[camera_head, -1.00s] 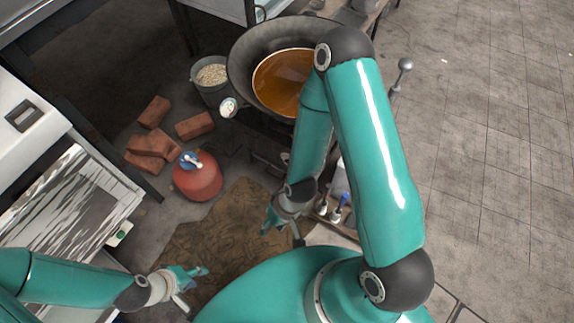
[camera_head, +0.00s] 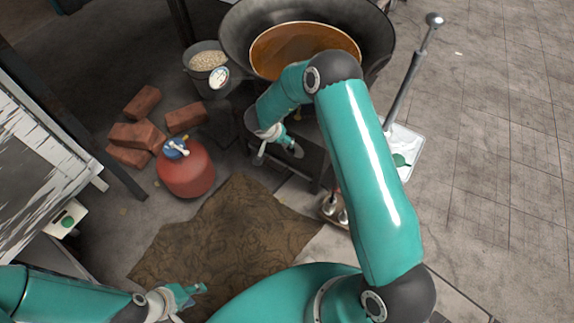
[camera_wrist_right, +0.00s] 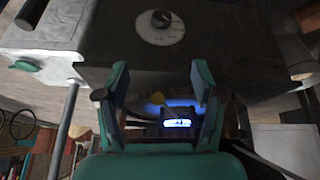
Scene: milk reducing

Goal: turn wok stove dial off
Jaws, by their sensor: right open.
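The stove dial (camera_wrist_right: 161,20), a dark knob on a round white marked plate, shows at the top of the right wrist view on a grey stove front (camera_wrist_right: 105,55). A blue flame glow (camera_wrist_right: 180,122) shows below it. My right gripper (camera_wrist_right: 160,85) is open and empty, its fingers apart below the dial and not visibly touching it. In the head view my right gripper (camera_head: 279,145) is by the dark stove body under the wok (camera_head: 375,40), which holds brown liquid (camera_head: 295,50). The dial is not visible there. My left gripper (camera_head: 188,299) is open and empty at the bottom.
A red gas tank (camera_head: 186,172) with a blue top, several bricks (camera_head: 137,134) and a bucket of pale grains (camera_head: 208,60) with a round gauge (camera_head: 219,77) stand left of the stove. A brown mat (camera_head: 230,225) lies in front.

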